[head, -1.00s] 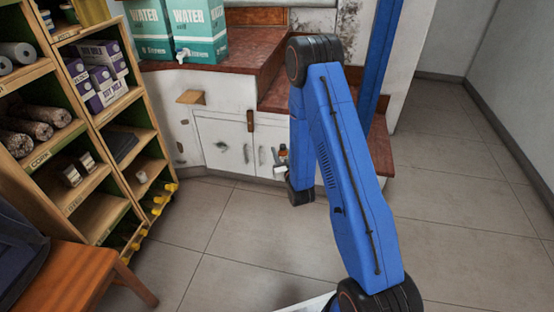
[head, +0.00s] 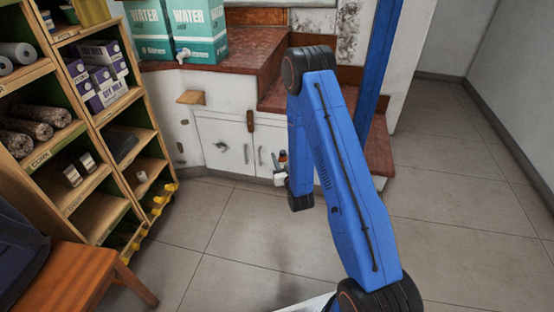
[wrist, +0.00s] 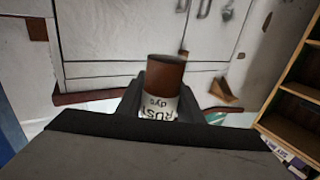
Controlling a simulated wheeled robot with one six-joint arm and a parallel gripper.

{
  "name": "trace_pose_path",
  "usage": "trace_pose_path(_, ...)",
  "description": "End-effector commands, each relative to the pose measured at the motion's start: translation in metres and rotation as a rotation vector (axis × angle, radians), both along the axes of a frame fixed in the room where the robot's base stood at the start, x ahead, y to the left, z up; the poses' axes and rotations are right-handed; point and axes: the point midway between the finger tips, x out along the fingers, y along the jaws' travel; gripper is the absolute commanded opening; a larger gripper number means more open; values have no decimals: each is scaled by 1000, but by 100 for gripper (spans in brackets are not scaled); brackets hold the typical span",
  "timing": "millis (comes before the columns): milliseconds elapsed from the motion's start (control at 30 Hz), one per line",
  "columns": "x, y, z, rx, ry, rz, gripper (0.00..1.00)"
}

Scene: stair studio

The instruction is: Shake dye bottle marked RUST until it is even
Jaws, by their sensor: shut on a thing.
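The dye bottle (wrist: 164,74) has a rust-brown upper part and a white label that reads RUST and dye, upside down in the wrist view. My gripper (wrist: 160,108) is shut around it, with a dark finger on each side of the label. The lower part of the bottle is hidden behind the gripper body. In the head view the bottle (head: 283,156) is a tiny brownish spot above my gripper (head: 281,176), in front of the white cabinet doors. How evenly the dye is mixed cannot be seen.
The white cabinet (head: 226,145) stands behind the gripper, under a red-brown counter (head: 245,45) with teal water boxes (head: 197,30). Red-brown steps (head: 378,150) are at its right. A stocked wooden shelf (head: 100,205) and wooden chair (head: 75,280) are at left. The tiled floor between is clear.

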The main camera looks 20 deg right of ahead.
Motion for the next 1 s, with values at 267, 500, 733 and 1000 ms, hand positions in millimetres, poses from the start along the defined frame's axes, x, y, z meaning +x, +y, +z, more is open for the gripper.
trace_pose_path(267,0,0,-36,0,-2,0,7)
trace_pose_path(500,1,0,8,0,-6,0,7)
trace_pose_path(733,0,0,58,0,-7,0,7)
trace_pose_path(1000,0,0,104,0,-5,0,7)
